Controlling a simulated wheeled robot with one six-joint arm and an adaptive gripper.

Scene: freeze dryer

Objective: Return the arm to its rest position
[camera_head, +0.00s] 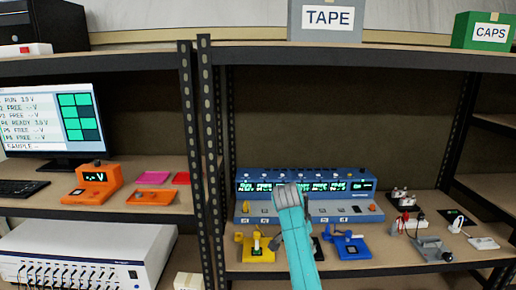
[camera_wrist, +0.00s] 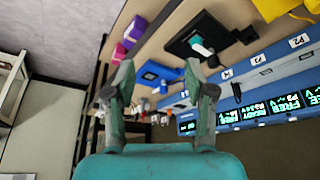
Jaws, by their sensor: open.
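My gripper (camera_wrist: 158,78) is open in the wrist view, its two teal-grey fingers spread apart with nothing between them. In the head view my teal arm rises from the bottom edge in front of the right shelf, and its fingers cannot be made out. A blue unit with a row of green displays (camera_head: 356,186) stands behind the arm, and the arm hides part of its front. The same unit (camera_wrist: 262,114) shows on the right of the wrist view, with large green lettering.
A yellow fixture (camera_head: 257,250) and a blue fixture (camera_head: 348,246) stand on either side of my arm. Small devices (camera_head: 430,246) crowd the shelf's right. A metal upright (camera_head: 209,150) divides the bays. An orange meter (camera_head: 95,181) and monitor (camera_head: 50,115) stand left. A TAPE box (camera_head: 326,35) sits above.

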